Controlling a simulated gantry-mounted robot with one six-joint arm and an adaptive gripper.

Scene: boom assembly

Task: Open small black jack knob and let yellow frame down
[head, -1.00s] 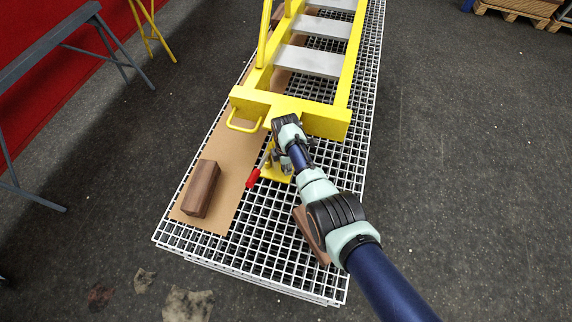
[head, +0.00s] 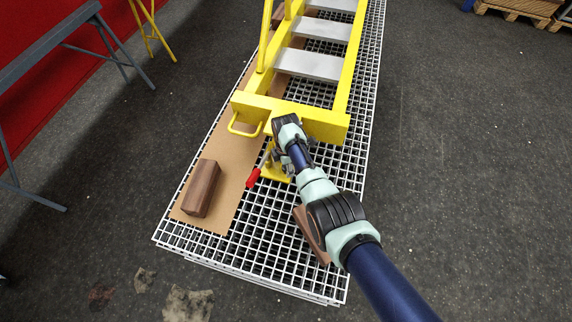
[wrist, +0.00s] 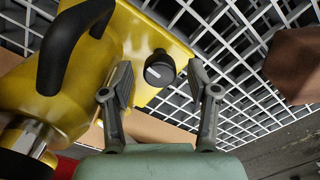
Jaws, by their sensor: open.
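The yellow frame (head: 310,119) lies over the white grating, its near crossbeam at the yellow jack (head: 277,174). In the wrist view the jack's yellow body (wrist: 135,50) fills the left and middle. The small black knob (wrist: 159,69) sticks out of it, with a pale mark on its face. My gripper (wrist: 160,78) is open, one finger on each side of the knob, with gaps visible in this view. In the head view my gripper (head: 284,158) is at the jack, and my wrist hides the knob and part of the jack.
A black curved handle (wrist: 72,42) and a metal fitting (wrist: 30,140) are close on the left. A red-gripped lever (head: 253,178) sticks out of the jack. A brown block (head: 201,188) lies on cardboard at left; another (head: 310,236) lies under my arm.

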